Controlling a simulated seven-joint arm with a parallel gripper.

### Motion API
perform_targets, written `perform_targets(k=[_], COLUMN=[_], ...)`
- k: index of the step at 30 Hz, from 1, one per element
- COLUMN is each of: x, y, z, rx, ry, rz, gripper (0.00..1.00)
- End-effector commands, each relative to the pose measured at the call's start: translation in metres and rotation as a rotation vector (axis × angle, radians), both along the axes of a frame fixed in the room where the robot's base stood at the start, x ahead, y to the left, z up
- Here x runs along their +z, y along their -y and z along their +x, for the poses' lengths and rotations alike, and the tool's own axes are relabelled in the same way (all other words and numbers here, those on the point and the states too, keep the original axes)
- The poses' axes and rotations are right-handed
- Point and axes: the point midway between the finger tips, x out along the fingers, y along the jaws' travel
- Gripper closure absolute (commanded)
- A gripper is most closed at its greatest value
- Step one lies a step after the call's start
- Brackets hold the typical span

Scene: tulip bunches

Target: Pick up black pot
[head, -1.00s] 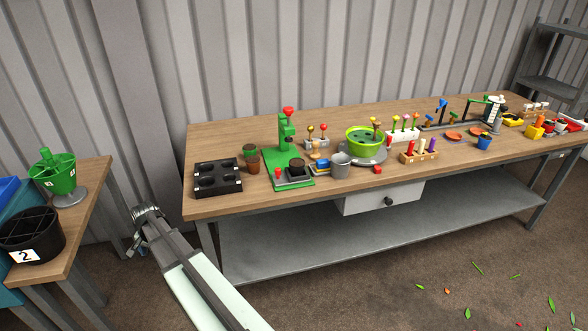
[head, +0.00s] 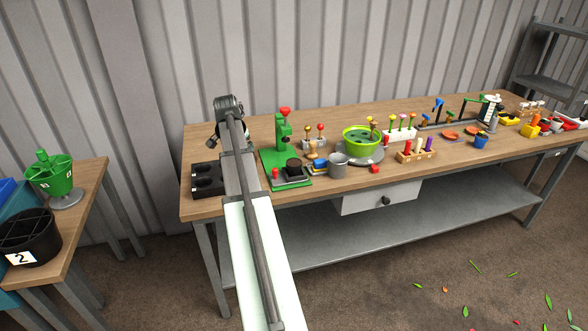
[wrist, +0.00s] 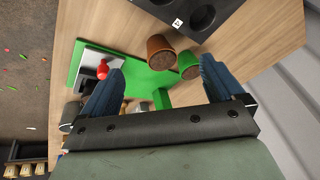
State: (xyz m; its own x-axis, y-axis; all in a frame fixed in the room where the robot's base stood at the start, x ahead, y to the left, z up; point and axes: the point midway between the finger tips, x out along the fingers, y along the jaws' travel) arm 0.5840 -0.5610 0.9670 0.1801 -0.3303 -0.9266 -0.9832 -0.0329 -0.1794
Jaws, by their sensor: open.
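A small black round pot-like thing (head: 293,165) sits on a grey plate on the green press (head: 283,137). A larger black round container (head: 30,237) marked 2 stands on the left side table. My gripper (head: 214,138) is above the bench's left end, left of the press. In the wrist view my gripper (wrist: 160,72) is open and empty, with its blue fingers apart.
A brown pot (wrist: 160,52) and a green pot (wrist: 188,66) stand between the fingers' lines, below them. A black tray with holes (head: 206,180) is partly behind my arm. A grey cup (head: 338,166) and a lime bowl (head: 362,141) stand right of the press.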

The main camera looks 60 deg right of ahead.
Motion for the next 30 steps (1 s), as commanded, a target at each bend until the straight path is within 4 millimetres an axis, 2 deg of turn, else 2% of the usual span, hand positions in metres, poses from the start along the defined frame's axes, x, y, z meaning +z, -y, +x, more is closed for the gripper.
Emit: perform_targets(k=[1,6,9,12,15,19,30], x=[0.006,0.02,0.026,0.03,0.03,0.021,-0.031], y=[0.016,0.055,0.068,0.077,0.081,0.086,0.107], z=[-0.026,-0.095,-0.125,-0.144,-0.154,-0.157,-0.155], rx=[-0.013,-0.03,-0.037,-0.04,-0.043,-0.043,-0.043], ry=[-0.023,-0.105,-0.141,-0.164,-0.177,-0.183,-0.181], rz=[-0.012,-0.039,-0.047,-0.051,-0.052,-0.051,-0.05], gripper=[0.05,0.05,0.05,0.05,0.05,0.05,0.05])
